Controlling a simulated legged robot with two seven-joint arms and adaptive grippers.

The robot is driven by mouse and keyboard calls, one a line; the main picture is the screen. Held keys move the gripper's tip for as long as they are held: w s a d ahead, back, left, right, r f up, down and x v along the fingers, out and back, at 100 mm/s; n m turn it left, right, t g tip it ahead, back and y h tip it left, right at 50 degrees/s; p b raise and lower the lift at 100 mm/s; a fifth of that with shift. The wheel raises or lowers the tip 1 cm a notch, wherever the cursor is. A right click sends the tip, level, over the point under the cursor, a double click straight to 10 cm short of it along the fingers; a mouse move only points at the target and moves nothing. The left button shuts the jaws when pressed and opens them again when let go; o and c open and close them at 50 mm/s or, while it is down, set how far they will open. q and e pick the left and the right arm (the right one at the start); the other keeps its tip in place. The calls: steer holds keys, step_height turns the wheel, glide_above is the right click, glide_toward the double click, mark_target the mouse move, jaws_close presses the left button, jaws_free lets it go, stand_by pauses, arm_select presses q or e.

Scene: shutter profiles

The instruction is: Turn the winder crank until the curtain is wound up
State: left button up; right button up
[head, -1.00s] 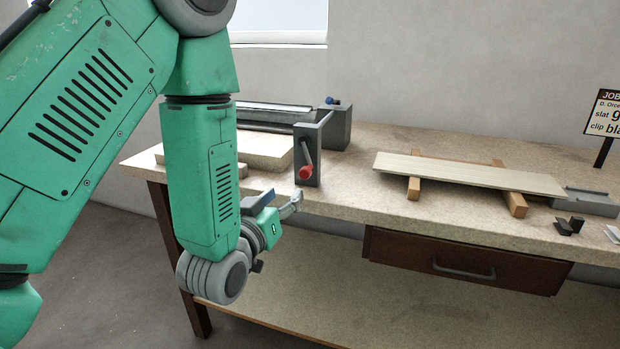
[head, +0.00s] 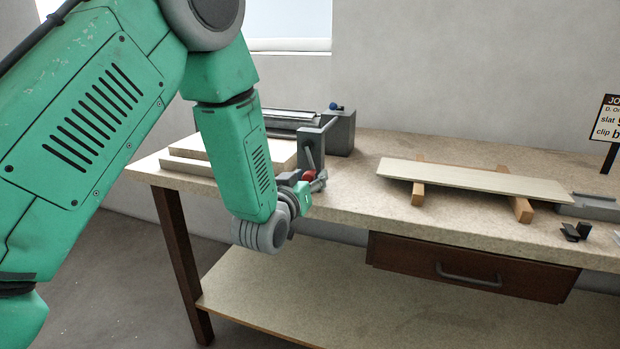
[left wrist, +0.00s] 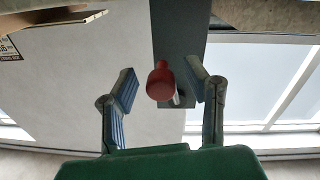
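The winder (head: 341,133) is a grey block with a roller at the left back of the bench. A grey upright plate at its front carries the crank arm (head: 309,158), which hangs downward and ends in a red knob (head: 308,175). I see no contact. No hanging curtain can be made out. My right gripper is out of view.
Pale boards (head: 195,160) lie left of the winder, partly behind my left arm. A pale slat (head: 470,175) rests on two wooden blocks to the right. Dark clips (head: 577,232) and a grey fixture (head: 590,206) lie at the far right. A drawer (head: 470,268) is under the bench top.

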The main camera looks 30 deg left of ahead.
arm_select(q)
jaws_close()
steer(key=shift+d, duration=0.1)
steer(key=n, duration=0.1)
steer(key=d+r+n, duration=0.1)
steer(key=n, duration=0.1)
steer(key=d+n, duration=0.1)
steer(key=n, duration=0.1)
steer(key=shift+w+r, duration=0.2)
steer(key=shift+w, duration=0.05)
steer(key=n, duration=0.1)
steer(key=r+n, duration=0.1)
steer(key=n, duration=0.1)
steer(key=shift+w+d, duration=0.1)
steer(key=shift+d, duration=0.3)
step_height(320, 180, up, 6)
steer(key=n+y+b, duration=0.1)
steer(key=n+b, duration=0.3)
steer(key=n, duration=1.1)
steer(key=shift+a+r, duration=0.25)
